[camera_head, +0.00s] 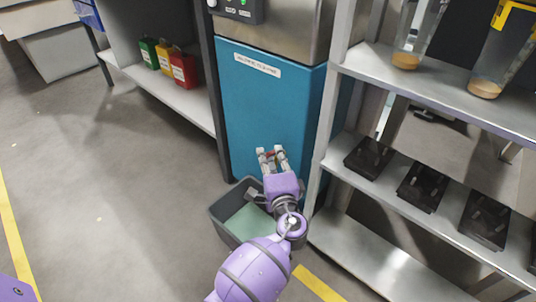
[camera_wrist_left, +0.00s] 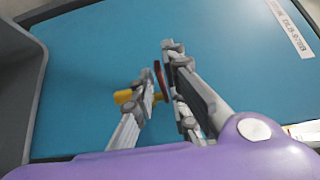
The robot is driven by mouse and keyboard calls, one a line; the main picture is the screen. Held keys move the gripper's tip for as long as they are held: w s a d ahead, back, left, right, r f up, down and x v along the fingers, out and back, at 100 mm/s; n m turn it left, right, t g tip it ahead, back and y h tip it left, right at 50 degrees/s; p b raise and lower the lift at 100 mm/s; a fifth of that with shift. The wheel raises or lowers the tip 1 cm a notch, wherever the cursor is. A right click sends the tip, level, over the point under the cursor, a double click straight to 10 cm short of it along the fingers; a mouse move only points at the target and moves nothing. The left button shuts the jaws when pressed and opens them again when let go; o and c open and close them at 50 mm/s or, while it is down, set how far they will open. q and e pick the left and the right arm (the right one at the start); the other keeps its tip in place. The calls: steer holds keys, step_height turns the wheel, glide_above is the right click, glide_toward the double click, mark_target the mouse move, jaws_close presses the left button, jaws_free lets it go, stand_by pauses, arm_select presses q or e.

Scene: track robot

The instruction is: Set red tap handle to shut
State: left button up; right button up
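The red tap handle (camera_wrist_left: 160,82) shows in the left wrist view as a thin red piece, seen nearly edge-on, between my left gripper's fingers. Behind the left finger is the yellow tap body (camera_wrist_left: 123,97), partly hidden. My left gripper (camera_head: 271,154) is in front of the blue panel (camera_head: 262,110), with its fingers apart on either side of the handle. The handle looks close to the right finger (camera_wrist_left: 180,75); contact cannot be told. In the head view only a bit of red shows between the fingertips. My right gripper is not in view.
A dark grey bin (camera_head: 226,216) stands on the floor below the tap, beside my left wrist. A metal shelf (camera_head: 322,150) with black trays (camera_head: 369,157) stands close on the right. Coloured containers (camera_head: 183,70) sit on a left shelf. Open floor lies left.

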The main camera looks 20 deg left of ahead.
arm_select(q)
jaws_close()
